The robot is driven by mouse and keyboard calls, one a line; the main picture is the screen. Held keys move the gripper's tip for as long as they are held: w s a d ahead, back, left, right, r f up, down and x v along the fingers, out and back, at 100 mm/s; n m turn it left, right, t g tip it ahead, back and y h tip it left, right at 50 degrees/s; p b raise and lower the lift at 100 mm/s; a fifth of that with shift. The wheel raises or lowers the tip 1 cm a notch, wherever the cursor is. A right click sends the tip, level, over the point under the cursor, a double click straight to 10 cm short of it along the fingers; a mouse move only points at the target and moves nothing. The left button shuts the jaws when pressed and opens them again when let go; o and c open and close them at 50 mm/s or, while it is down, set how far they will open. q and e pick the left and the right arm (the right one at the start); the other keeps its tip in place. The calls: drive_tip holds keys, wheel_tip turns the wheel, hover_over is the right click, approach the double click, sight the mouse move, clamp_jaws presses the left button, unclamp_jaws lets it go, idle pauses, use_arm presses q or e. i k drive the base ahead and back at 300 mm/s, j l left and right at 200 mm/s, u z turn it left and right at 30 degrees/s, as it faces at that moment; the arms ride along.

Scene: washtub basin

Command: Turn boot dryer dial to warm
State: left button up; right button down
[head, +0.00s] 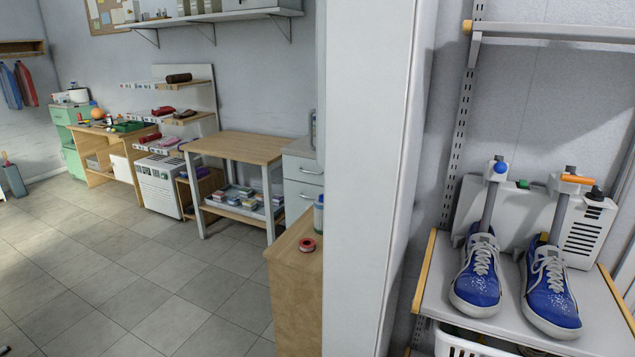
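The boot dryer (585,237) is a white unit with a vented right side. It stands at the back of a grey shelf at the right of the head view. Two grey tubes rise from it, and a blue shoe (475,283) and a second blue shoe (549,293) sit at the tubes. A black knob (596,193) is on its top right, beside an orange bar (577,179). A blue round knob (501,167) tops the left tube area, and a small green piece (523,184) lies between the tubes. I cannot tell which is the dial or its setting. Neither gripper shows.
A white wall panel (370,170) stands left of the shelf (505,334). A white basket (465,345) is below the shelf. A wooden cabinet (295,290) with a red ring (307,245) stands left of the panel. The tiled floor (120,270) is open at left.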

sight(597, 193)
drive_tip(key=l+z, duration=0.2)
drive_tip(key=z, duration=1.25)
drive_tip(key=l+z, duration=0.15)
drive_tip(key=l, duration=0.2)
